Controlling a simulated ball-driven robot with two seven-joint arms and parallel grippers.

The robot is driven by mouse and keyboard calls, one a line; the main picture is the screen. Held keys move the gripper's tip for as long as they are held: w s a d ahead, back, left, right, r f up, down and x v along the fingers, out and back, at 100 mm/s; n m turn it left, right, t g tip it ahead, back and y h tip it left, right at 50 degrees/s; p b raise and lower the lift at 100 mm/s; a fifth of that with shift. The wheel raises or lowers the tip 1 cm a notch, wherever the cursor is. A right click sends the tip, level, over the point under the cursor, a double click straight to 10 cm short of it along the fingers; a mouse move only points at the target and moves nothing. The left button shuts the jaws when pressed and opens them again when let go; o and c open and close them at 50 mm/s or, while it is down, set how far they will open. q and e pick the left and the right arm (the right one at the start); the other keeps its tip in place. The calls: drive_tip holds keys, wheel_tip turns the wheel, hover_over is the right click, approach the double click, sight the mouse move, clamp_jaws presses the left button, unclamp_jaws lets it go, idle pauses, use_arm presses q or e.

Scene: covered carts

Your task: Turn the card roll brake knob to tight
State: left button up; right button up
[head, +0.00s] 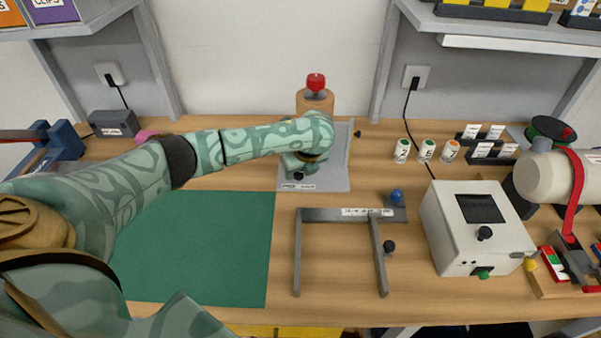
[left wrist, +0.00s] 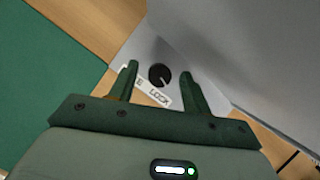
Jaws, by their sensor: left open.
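A black round knob (left wrist: 159,75) sits on a light grey plate, seen in the left wrist view. A white label (left wrist: 152,94) beside it reads partly "LOCK"; the rest is covered by my finger. The knob also shows small in the head view (head: 298,176), at the front of the grey plate (head: 335,180). A brown roll (head: 307,103) with a red knob (head: 316,82) on top stands behind my arm. My left gripper (left wrist: 160,70) is open, its fingers on either side of the black knob. I cannot tell whether they touch it. My right gripper is out of view.
A green mat (head: 200,245) lies at the left front. A grey frame (head: 340,215) with a blue ball knob (head: 396,196) stands right of it. A white box (head: 470,225) with its own knobs stands farther right. Several small bottles stand behind it.

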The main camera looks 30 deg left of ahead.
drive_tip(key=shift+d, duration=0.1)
use_arm(q)
drive_tip(key=c, duration=1)
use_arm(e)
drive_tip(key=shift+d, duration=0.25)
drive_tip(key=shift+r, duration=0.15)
use_arm(q)
drive_tip(key=shift+s+r+m+t+p, duration=0.1)
drive_tip(key=shift+m+t+p, duration=0.4)
drive_tip(key=shift+m+p, duration=0.7)
drive_tip(key=m+h+p, duration=0.1)
drive_tip(key=m, duration=0.1)
drive_tip(key=shift+a+m, duration=0.1)
drive_tip(key=shift+m, duration=0.3)
drive_tip(key=shift+s+m+t+h+p, duration=0.1)
drive_tip(key=shift+m+t+h+p, duration=0.45)
drive_tip(key=shift+m, duration=0.65)
drive_tip(key=shift+a+f+m+h, duration=0.15)
drive_tip(key=shift+m+h, duration=0.5)
drive_tip(key=shift+m, duration=0.85)
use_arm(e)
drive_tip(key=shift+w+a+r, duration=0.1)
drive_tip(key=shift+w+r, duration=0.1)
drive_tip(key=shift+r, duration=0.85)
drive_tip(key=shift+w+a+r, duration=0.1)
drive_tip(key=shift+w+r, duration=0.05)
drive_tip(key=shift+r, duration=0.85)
